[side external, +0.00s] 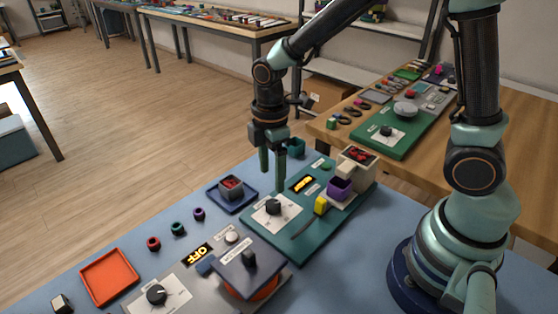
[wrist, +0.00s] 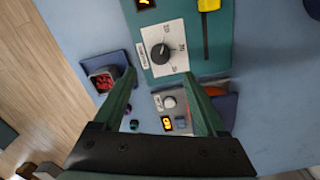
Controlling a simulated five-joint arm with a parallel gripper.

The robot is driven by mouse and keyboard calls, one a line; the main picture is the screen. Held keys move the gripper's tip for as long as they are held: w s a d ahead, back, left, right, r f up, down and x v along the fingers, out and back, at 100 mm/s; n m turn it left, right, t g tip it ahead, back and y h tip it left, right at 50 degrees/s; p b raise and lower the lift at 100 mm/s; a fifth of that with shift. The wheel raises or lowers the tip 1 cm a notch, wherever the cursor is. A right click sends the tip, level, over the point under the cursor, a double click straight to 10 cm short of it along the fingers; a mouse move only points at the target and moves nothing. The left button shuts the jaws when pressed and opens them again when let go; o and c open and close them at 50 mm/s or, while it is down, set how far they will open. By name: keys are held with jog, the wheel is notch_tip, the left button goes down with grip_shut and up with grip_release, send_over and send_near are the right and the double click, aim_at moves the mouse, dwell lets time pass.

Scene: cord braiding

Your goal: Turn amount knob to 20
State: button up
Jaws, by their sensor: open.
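A dark round knob (side external: 273,207) sits on a white dial plate on the teal board (side external: 300,238). In the wrist view the knob (wrist: 160,54) stands upright at the plate's middle, with small printed marks around it on the dial plate (wrist: 176,35). The marks and the knob's exact setting are too small to read surely. My gripper (side external: 272,172) is open and empty, with its fingers pointing down above the knob area. In the wrist view my gripper (wrist: 159,75) has its two fingertips apart, to either side of and just below the knob. They do not touch it.
A yellow-handled lever (side external: 321,205) and a lit amber display (side external: 302,184) share the board. A blue tray (side external: 232,194) with a cup of red pieces lies left. A grey panel with another knob (side external: 157,294) and an orange tray (side external: 108,276) are nearer the front.

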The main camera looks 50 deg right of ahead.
aim_at(273, 203)
notch_tip(273, 203, down, 8)
jog(key=shift+f, duration=0.25)
grip_shut()
dwell(0.3)
jog(key=shift+m, duration=0.3)
jog(key=m, duration=1.1)
dwell(0.4)
